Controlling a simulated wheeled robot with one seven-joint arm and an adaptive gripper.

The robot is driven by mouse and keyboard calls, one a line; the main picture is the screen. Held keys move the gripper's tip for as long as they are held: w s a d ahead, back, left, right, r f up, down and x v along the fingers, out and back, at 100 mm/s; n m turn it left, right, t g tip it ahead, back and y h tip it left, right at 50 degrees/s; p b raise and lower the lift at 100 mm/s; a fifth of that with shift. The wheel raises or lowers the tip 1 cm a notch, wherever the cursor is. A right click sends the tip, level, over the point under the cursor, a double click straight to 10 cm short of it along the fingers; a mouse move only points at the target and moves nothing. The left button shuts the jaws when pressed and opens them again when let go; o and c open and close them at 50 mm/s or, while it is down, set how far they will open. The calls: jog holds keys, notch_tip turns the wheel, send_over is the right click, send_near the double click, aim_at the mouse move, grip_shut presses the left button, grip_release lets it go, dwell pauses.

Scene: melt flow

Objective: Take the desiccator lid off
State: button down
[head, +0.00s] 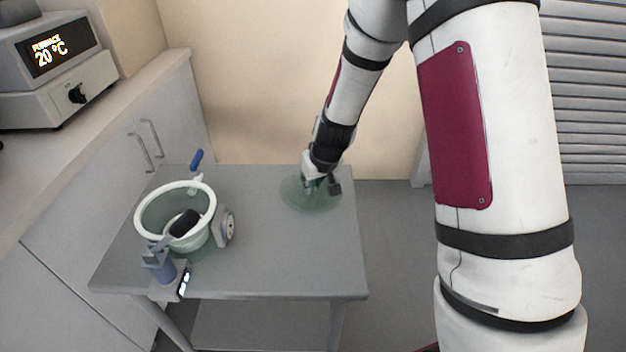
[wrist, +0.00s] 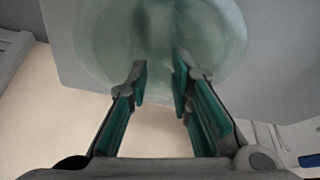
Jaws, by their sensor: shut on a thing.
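The desiccator lid (head: 297,201) is a pale green, see-through dome at the back right of the grey table, apart from the desiccator. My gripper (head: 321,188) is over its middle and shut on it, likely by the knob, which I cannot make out. In the wrist view the lid (wrist: 100,45) spreads wide beyond my fingers (wrist: 158,82). I cannot tell whether the lid touches the tabletop or hangs just above it. The desiccator (head: 146,207) stands uncovered at the table's left, a green bowl with a thick pale rim. A dark-handled thing shows across its opening.
A small device with a lit display (head: 183,284) is at the front edge. The table (head: 285,260) is clear at front right. A furnace reading 20 °C (head: 55,45) stands on the left counter.

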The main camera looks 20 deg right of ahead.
jog(key=c, duration=1.3)
grip_release()
jog(key=shift+c, duration=0.2)
jog(key=shift+f, duration=0.1)
jog(key=v, duration=1.2)
